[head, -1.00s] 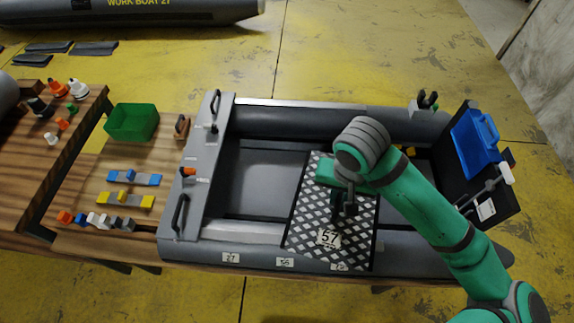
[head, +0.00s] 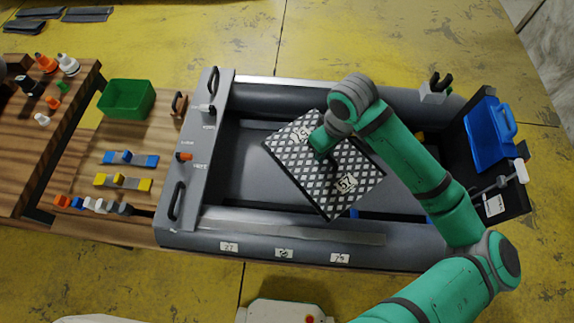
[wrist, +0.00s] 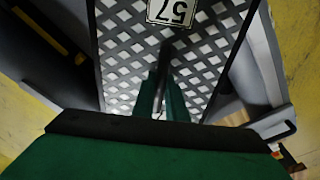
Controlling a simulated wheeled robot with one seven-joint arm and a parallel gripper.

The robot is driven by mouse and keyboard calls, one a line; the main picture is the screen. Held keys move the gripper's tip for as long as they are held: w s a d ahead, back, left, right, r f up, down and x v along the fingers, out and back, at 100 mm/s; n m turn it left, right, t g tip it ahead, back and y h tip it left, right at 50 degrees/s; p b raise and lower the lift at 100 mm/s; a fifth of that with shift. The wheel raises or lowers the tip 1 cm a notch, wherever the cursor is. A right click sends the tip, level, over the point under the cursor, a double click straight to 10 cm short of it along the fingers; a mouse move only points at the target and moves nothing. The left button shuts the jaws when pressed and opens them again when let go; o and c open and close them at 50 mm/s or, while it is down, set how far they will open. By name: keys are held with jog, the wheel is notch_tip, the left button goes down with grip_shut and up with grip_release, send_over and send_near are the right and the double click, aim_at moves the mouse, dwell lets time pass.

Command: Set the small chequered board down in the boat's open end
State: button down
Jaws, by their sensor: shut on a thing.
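The small chequered board (head: 318,185) is black and white with a "57" label near its lower right corner. In the head view it is turned at a slant over the middle of the grey boat (head: 290,235). My gripper (head: 320,148) is shut on the board near its upper part, and the green hand hides some of it. In the wrist view the board (wrist: 130,62) fills the middle, with the fingers (wrist: 160,95) against it. I cannot tell how high the board is above the boat's floor. Bare dark floor shows to the board's left.
A grey cross panel (head: 196,160) with handles spans the boat's left end. A blue case (head: 488,135) stands on a black panel at its right end. A green bin (head: 127,98) and small coloured parts (head: 130,158) lie on the wooden table to the left.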

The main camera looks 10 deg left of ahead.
aim_at(306, 146)
jog(key=w+a+f+n, duration=0.1)
jog(key=f+n, duration=0.1)
jog(key=n, duration=0.2)
jog(key=w+a+f+n+g, duration=0.1)
jog(key=w+a+f+n, duration=0.1)
jog(key=n, duration=0.3)
jog(key=w+a+f+n, duration=0.2)
jog(key=n, duration=0.2)
jog(key=shift+w+f+n+g, duration=0.15)
jog(key=shift+f+n+g, duration=0.15)
jog(key=shift+n, duration=0.1)
jog(key=shift+w+a+f+n+g+h, duration=0.15)
jog(key=shift+w+a+f+n, duration=0.5)
jog(key=shift+f+n, duration=1.9)
jog(key=shift+w+a+f+n+g+h, duration=0.15)
jog(key=shift+w+a+f+n, duration=0.5)
jog(key=shift+f+n, duration=1.9)
jog(key=shift+w+a+f+n+g+h, duration=0.15)
jog(key=shift+w+a+f+n, duration=0.5)
jog(key=shift+f+n, duration=1.9)
jog(key=shift+s+a+f+m, duration=0.15)
jog(key=shift+s+f+m, duration=0.05)
jog(key=shift+f+m, duration=0.7)
jog(key=c, duration=1.8)
grip_release()
jog(key=shift+o, duration=0.2)
notch_tip(306, 146, up, 12)
jog(key=w, duration=0.1)
jog(key=shift+w, duration=0.2)
